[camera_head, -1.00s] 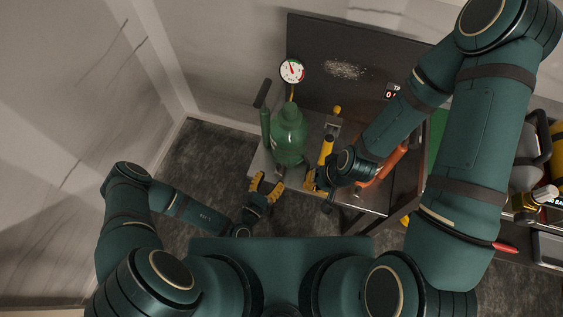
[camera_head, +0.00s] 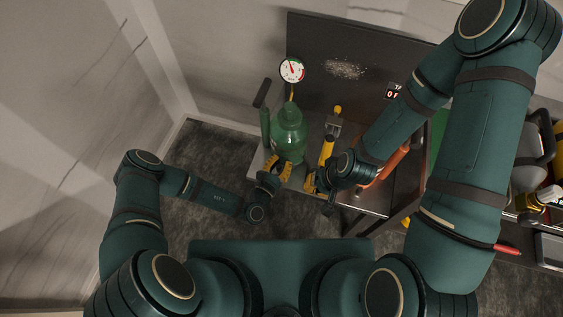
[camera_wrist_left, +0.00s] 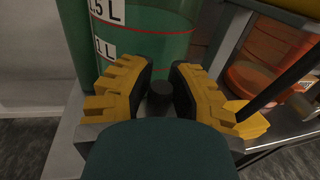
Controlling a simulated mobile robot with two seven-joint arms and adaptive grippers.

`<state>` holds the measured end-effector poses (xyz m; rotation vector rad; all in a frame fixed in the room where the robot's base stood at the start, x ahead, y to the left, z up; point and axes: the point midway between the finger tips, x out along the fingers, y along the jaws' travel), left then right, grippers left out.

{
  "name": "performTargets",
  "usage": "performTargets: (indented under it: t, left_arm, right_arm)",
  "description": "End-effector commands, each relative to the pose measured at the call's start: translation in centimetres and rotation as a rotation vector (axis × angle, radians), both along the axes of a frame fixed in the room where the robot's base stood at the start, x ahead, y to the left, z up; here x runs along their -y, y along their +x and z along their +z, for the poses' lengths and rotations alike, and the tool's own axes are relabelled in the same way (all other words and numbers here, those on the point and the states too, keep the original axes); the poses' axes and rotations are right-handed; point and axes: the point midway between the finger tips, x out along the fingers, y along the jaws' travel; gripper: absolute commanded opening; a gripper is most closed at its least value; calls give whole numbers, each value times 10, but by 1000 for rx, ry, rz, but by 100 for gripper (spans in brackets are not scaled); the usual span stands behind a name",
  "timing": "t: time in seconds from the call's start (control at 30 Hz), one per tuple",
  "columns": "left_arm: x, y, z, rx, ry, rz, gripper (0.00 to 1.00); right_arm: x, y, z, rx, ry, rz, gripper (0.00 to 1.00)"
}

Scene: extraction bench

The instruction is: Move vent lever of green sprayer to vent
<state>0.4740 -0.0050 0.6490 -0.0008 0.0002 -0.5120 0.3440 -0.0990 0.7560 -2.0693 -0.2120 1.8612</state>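The green sprayer (camera_head: 289,135) stands upright on the bench, its lower front partly hidden by my left gripper (camera_head: 278,169). In the left wrist view the sprayer's green wall (camera_wrist_left: 140,35) carries white volume labels. My left gripper (camera_wrist_left: 160,93) is open there, its yellow-padded fingers on either side of a small dark knob (camera_wrist_left: 160,96) in front of the sprayer; I cannot tell whether they touch it. I cannot make out for sure which part is the vent lever. My right gripper (camera_head: 314,181) is by the bench's front edge, right of the left one; its fingers are partly hidden.
A round gauge (camera_head: 292,70) stands behind the sprayer. A yellow tool (camera_head: 328,148) is right of it, and an orange cylinder (camera_head: 384,166) lies farther right under my right arm. Carpet floor is open left of the bench.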

Motion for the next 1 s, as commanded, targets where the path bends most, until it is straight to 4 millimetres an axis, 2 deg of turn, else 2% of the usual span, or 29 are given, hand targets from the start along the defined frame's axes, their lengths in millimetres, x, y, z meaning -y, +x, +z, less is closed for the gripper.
performTargets:
  t: [0.67, 0.97, 1.0]
  left_arm:
    - [-4, 1, -1, -20, -61, 2, 0]
    - [-14, 4, -3, -80, -243, 6, 0]
    - [-14, 4, -3, -84, -256, 4, 7]
  right_arm:
    - [0, 0, -2, 1, 0, 0, 0]
    - [0, 1, -7, 3, 0, -1, 0]
    - [0, 1, -7, 3, 0, -1, 0]
